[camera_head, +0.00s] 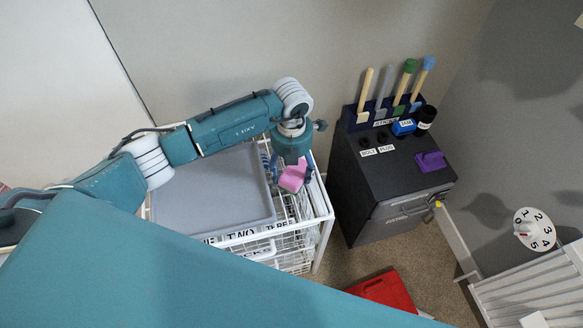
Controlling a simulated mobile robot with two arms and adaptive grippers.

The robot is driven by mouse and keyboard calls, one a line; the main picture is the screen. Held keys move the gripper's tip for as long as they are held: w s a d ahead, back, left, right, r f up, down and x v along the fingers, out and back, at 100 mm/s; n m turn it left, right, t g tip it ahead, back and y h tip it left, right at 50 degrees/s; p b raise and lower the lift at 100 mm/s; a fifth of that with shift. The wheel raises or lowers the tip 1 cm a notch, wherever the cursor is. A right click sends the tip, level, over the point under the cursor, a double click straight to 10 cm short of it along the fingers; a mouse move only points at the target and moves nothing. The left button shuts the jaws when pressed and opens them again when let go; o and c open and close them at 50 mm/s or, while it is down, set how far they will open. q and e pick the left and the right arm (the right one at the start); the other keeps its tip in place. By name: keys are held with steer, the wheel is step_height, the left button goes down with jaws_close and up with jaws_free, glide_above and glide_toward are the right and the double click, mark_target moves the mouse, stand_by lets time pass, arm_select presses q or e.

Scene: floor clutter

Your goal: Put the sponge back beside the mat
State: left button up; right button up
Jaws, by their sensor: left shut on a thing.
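The pink sponge (293,177) is held at the end of my left arm. My left gripper (287,172) points down and is shut on the sponge, over the right part of a white wire basket unit. The grey mat (215,190) lies on top of that unit, just left of the gripper and sponge. I cannot tell whether the sponge touches the wire top below it. My right gripper is not in view.
The white wire unit (322,205) has labels on its front. A dark cabinet (375,195) stands to the right, with upright handled tools in a rack, a blue item, a black cylinder and a purple item (431,161). A red object (383,292) lies on the carpet.

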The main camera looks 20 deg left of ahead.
mark_target(292, 169)
arm_select(q)
steer(key=shift+f, duration=0.2)
steer(key=o, duration=1)
steer(key=shift+r, duration=0.15)
steer(key=shift+r, duration=0.25)
step_height(292, 169, up, 12)
steer(key=shift+f+b, duration=0.15)
steer(key=shift+b, duration=0.8)
